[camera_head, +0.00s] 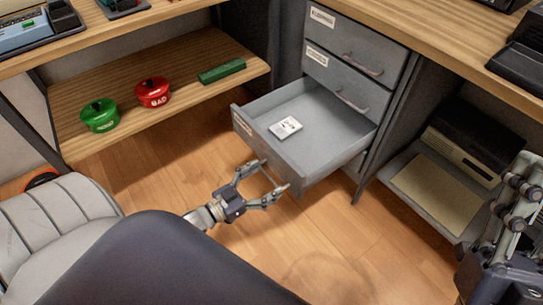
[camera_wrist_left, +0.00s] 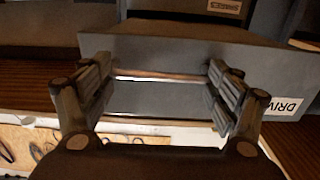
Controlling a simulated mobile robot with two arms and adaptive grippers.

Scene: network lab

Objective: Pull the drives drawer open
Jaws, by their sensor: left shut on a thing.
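In the left wrist view, the drawer's grey front (camera_wrist_left: 190,55) bears a label beginning "DRIV" (camera_wrist_left: 284,106). My left gripper (camera_head: 276,182) is at the drawer front, shut on its handle. The bar (camera_wrist_left: 160,77) runs between the fingers in the left wrist view. My right gripper (camera_head: 518,190) is at the right edge, away from the drawer; its jaw state is unclear.
Two closed drawers (camera_head: 352,65) sit above. A wooden shelf (camera_head: 180,95) at left holds a green pot (camera_head: 100,115), a red pot (camera_head: 152,92) and a green bar (camera_head: 222,71). A grey chair (camera_head: 60,235) stands at lower left. A boxy device (camera_head: 465,143) is at right.

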